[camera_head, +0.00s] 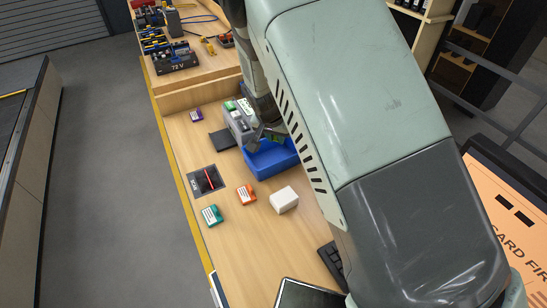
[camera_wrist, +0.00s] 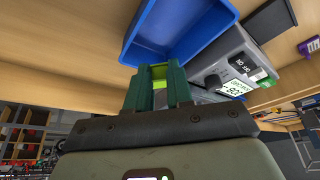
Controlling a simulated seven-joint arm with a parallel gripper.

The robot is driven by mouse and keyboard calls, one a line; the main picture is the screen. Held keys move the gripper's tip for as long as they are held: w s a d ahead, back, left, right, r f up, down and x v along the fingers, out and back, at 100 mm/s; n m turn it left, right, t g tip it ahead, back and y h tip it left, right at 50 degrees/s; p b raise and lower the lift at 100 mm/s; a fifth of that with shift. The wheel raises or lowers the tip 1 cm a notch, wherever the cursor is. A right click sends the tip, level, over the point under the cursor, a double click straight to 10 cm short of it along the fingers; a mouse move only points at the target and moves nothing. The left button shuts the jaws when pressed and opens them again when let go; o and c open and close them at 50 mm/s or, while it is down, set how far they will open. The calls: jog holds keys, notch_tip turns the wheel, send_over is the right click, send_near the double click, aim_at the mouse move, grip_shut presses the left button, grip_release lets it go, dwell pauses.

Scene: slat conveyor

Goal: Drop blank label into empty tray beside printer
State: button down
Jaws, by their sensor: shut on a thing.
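My gripper (camera_wrist: 156,88) has dark green fingers shut on a small pale piece (camera_wrist: 160,98). It appears to be the blank label, but its face is mostly hidden between the fingers. In the head view, my gripper (camera_head: 268,135) is at the back edge of the blue tray (camera_head: 275,170), partly hidden by my arm. The tray's visible inside looks empty. In the wrist view, the tray (camera_wrist: 195,28) lies just beyond the fingertips. The grey printer (camera_head: 237,122) stands beside the tray; its lit display and knob show in the wrist view (camera_wrist: 232,62).
A white box (camera_head: 284,200), an orange box (camera_head: 246,194) and a green box (camera_head: 211,215) stand in front of the tray. A dark mat with a red item (camera_head: 206,181) lies to the left. A raised shelf with tools (camera_head: 175,58) is behind.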

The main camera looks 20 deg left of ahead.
jog(key=c, duration=0.9)
grip_release()
jog(key=v, duration=1)
jog(key=shift+s+r, duration=0.25)
jog(key=shift+r, duration=0.1)
